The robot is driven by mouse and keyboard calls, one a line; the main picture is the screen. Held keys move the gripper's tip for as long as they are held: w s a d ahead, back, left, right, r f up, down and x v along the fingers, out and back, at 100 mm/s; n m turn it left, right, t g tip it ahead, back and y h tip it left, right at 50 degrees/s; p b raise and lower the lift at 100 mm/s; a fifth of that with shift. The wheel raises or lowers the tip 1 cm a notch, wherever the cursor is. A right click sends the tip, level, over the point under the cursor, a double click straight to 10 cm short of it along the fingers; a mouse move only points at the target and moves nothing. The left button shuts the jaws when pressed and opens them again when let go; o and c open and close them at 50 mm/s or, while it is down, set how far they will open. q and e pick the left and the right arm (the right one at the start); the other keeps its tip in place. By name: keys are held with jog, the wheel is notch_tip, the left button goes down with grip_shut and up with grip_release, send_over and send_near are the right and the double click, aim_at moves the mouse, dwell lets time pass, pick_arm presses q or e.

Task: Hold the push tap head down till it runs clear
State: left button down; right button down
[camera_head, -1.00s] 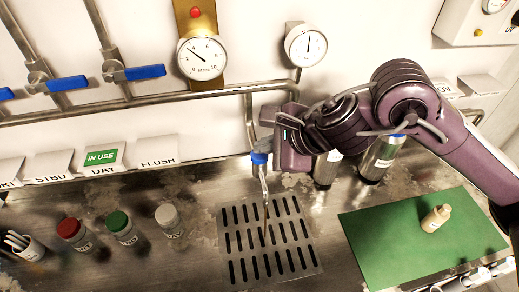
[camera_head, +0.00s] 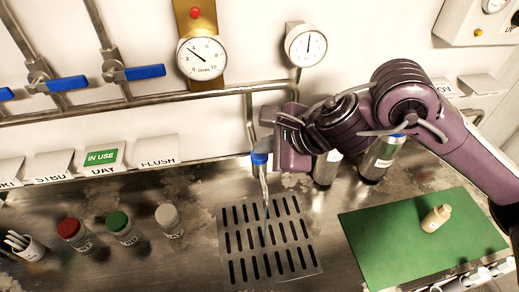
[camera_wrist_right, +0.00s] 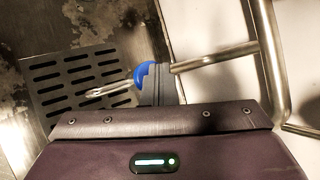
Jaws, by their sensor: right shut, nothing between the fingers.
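The push tap with its blue head (camera_head: 260,158) stands at the end of the steel pipe, below the gauges. My right gripper (camera_head: 266,143) is shut and empty, its fingertips on top of the tap head. In the right wrist view the fingers (camera_wrist_right: 157,84) cover part of the blue head (camera_wrist_right: 143,75). A water stream (camera_head: 264,190) runs from the tap down to the slotted drain grille (camera_head: 230,262); it looks pale and clear, and it also shows in the right wrist view (camera_wrist_right: 108,89). My left gripper is out of view.
Jars with red (camera_head: 69,228), green (camera_head: 118,221) and white (camera_head: 166,213) lids stand left of the grille. Metal bottles (camera_head: 380,158) stand behind my right arm. A green mat (camera_head: 385,245) with a small cream bottle (camera_head: 436,218) lies at right.

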aim_at(265, 157)
jog(key=shift+r+p, duration=0.4)
jog(key=shift+r, duration=0.55)
jog(key=shift+r+p, duration=1.5)
jog(key=shift+r, duration=1.05)
jog(key=shift+f, duration=0.15)
